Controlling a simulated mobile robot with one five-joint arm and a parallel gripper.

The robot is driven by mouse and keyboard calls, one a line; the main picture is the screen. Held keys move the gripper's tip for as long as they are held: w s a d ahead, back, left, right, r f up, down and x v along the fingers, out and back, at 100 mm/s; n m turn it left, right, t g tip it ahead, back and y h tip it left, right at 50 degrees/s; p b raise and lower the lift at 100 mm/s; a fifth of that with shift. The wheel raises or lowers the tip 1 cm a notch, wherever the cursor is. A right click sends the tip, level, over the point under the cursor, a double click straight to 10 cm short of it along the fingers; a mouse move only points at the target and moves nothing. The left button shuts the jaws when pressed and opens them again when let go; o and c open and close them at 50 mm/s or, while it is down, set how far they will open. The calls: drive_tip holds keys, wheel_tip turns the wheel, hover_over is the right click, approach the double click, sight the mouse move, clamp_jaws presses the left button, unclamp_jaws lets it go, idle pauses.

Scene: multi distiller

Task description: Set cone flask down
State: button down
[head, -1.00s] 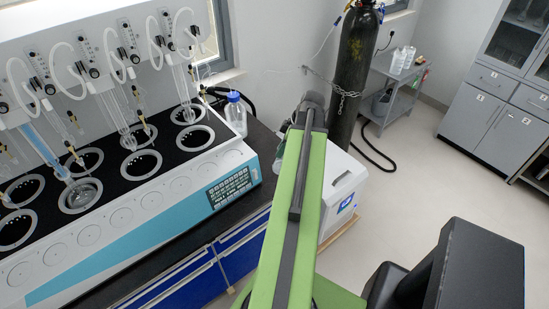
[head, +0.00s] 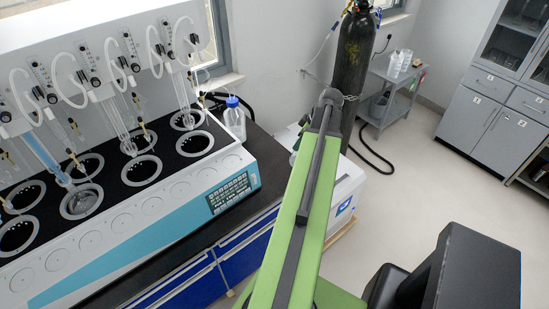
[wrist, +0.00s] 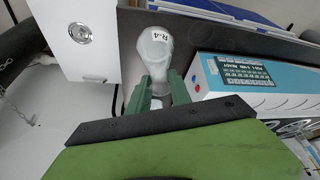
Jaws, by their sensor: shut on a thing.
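In the head view my green arm hides the gripper and the flask.
The multi distiller (head: 190,190) stands on the bench at left; its keypad end (wrist: 243,75) is right of the flask in the wrist view. A blue-capped bottle (head: 234,122) stands behind it. A white box (wrist: 75,40) is left of the flask. A gas cylinder (head: 353,60) stands behind.

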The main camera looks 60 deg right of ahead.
drive_tip(key=w+f+b, duration=0.9)
drive_tip(key=w+f, duration=0.1)
drive_tip(key=shift+d+f+b, duration=0.25)
drive_tip(key=shift+d+b, duration=0.05)
drive_tip(key=shift+d, duration=0.1)
drive_tip(key=c, duration=1.2)
unclamp_jaws()
drive_tip(key=shift+o, duration=0.2)
drive_tip(key=p+v, duration=1.1)
drive_tip(key=v, duration=0.1)
drive_tip(key=shift+r, duration=0.25)
